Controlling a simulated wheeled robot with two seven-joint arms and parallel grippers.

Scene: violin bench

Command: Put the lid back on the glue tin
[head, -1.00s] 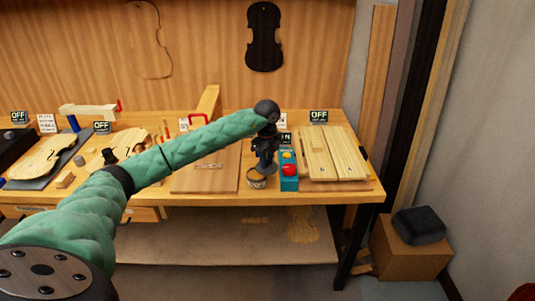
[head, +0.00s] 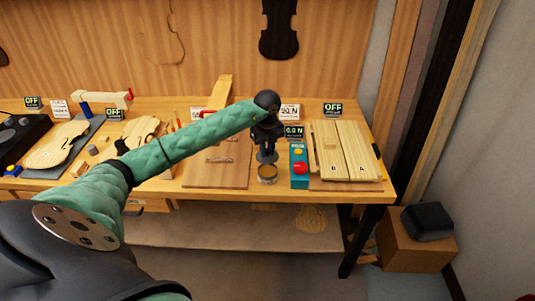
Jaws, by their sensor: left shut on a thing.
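The glue tin (head: 267,175) stands near the front edge of the bench, a small round tin with an amber top side. My left gripper (head: 266,151) points down just above it, shut on a dark flat disc that looks like the lid (head: 267,158). The disc appears level and directly over the tin. A small gap seems to show between them, but contact is hard to judge. The fingers are small and dark, so their grip is not clear in detail. My right gripper is not in view.
A teal box with a red button (head: 299,168) stands close to the right of the tin. Jointed boards (head: 345,150) lie farther right. A brown board (head: 215,170) lies to the left. Violin plates (head: 57,145) and a clamp are at the far left.

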